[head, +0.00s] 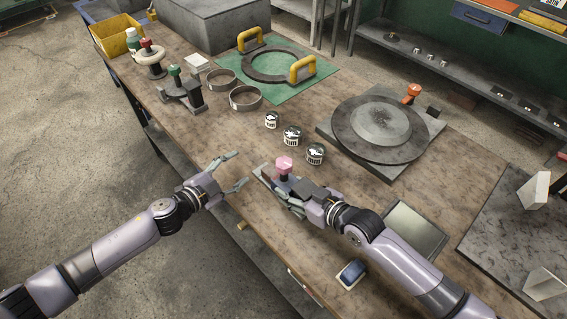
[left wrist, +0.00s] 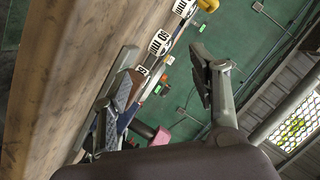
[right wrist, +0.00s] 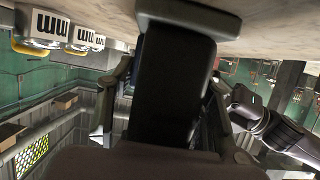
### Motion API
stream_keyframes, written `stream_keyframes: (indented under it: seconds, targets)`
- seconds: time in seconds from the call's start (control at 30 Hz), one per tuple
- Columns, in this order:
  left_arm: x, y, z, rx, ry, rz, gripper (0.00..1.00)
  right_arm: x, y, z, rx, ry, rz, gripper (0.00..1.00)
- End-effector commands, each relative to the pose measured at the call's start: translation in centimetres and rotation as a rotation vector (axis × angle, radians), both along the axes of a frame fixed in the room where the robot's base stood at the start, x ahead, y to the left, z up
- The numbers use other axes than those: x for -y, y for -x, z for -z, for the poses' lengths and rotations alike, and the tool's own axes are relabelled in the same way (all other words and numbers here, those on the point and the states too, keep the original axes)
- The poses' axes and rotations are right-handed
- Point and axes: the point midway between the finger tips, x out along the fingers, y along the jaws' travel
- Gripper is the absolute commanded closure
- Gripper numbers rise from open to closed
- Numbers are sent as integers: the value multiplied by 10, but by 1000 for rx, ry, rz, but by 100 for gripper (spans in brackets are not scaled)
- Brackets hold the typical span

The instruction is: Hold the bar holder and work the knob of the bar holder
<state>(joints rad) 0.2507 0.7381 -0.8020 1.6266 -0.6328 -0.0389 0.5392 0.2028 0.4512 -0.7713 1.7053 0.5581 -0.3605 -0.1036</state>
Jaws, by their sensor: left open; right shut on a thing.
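The bar holder (head: 266,176) is a grey piece with a pink knob (head: 284,163) standing up on it, near the front edge of the workbench. My right gripper (head: 281,190) is shut on the bar holder and partly hides it. In the right wrist view a dark block of the holder (right wrist: 172,85) fills the space between the fingers. My left gripper (head: 240,169) is open and empty, to the left of the holder and apart from the knob. The pink knob also shows in the left wrist view (left wrist: 160,136), low between the spread fingers.
Several labelled metal weights (head: 292,136) stand behind the holder. A round plate (head: 350,125) on a square base is to the right, with a dark tray (head: 413,229) nearer. A green-knobbed fixture (head: 182,92) and two rings (head: 245,98) stand farther back. A blue item (head: 351,273) lies at the front edge.

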Motion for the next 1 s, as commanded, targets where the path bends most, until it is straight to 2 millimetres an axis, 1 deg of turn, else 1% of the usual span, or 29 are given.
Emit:
stream_keyframes:
  seconds: [0.03,0.1,0.17,0.2,0.23,0.3,0.43,0.53,0.63,1.0]
  targets:
    - [-2,15,-7,-42,101,7,45,0,0,0,1,1,0,78]
    - [0,32,-21,-84,244,22,45,0,0,0,1,1,0,78]
    - [12,51,-30,-132,376,35,45,0,0,0,1,1,0,78]
    - [22,64,-35,-169,462,42,45,0,0,0,1,1,0,78]
    - [29,73,-39,-195,520,46,45,0,0,0,1,1,0,78]
    - [40,89,-46,-243,630,50,45,0,0,0,0,0,0,78]
    - [49,104,-57,-293,755,52,45,0,0,0,1,-1,0,78]
    - [54,105,-61,-306,791,51,45,0,0,0,1,-1,0,78]
    - [62,97,-62,-307,797,53,45,0,0,-1,1,-1,0,78]
    - [112,45,-61,-307,793,52,45,0,0,-1,1,-1,0,78]
